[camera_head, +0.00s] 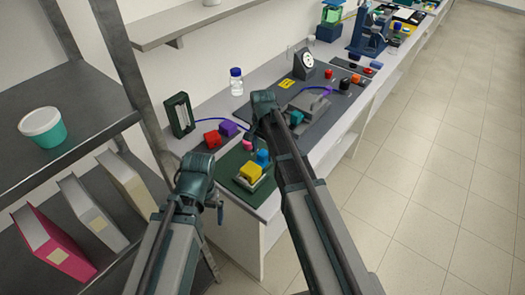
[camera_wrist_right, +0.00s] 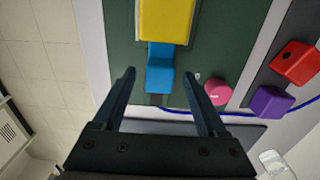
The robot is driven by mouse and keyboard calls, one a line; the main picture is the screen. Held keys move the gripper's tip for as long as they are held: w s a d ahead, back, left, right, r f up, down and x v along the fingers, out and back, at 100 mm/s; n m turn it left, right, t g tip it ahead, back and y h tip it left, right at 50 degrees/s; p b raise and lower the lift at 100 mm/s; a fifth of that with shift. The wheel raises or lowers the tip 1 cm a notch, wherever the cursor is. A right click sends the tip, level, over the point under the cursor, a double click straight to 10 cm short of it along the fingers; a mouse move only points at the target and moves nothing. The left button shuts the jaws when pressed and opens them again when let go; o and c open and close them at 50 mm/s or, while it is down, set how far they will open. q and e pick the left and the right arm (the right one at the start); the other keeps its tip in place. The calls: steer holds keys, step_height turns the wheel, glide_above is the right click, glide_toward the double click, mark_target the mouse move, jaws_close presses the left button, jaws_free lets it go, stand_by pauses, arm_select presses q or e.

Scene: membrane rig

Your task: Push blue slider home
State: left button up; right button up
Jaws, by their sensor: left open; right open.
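The blue slider (camera_head: 263,157) is on the dark green panel (camera_head: 236,161), close to a yellow block (camera_head: 250,171). In the right wrist view the blue slider (camera_wrist_right: 160,70) is a stepped block against the yellow block (camera_wrist_right: 167,18). My right gripper (camera_wrist_right: 159,73) is open and empty; its two fingers point toward the blue slider, one to each side in the picture. I cannot tell whether they touch it. In the head view my right arm's end (camera_head: 263,103) is behind the slider. My left gripper (camera_head: 195,183) is left of the panel, its fingers mostly hidden.
A pink button (camera_wrist_right: 217,92), a purple block (camera_wrist_right: 268,101) and a red block (camera_wrist_right: 295,62) are right of the slider in the wrist view. A blue-capped bottle (camera_head: 236,82) stands on the bench. A shelf unit (camera_head: 60,90) is at left; open floor at right.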

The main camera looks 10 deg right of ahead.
mark_target(262, 154)
step_height(262, 154, up, 12)
steer(key=p, duration=1.1)
steer(key=shift+f, duration=0.15)
step_height(262, 154, down, 13)
steer(key=b, duration=1.3)
steer(key=shift+f, duration=0.1)
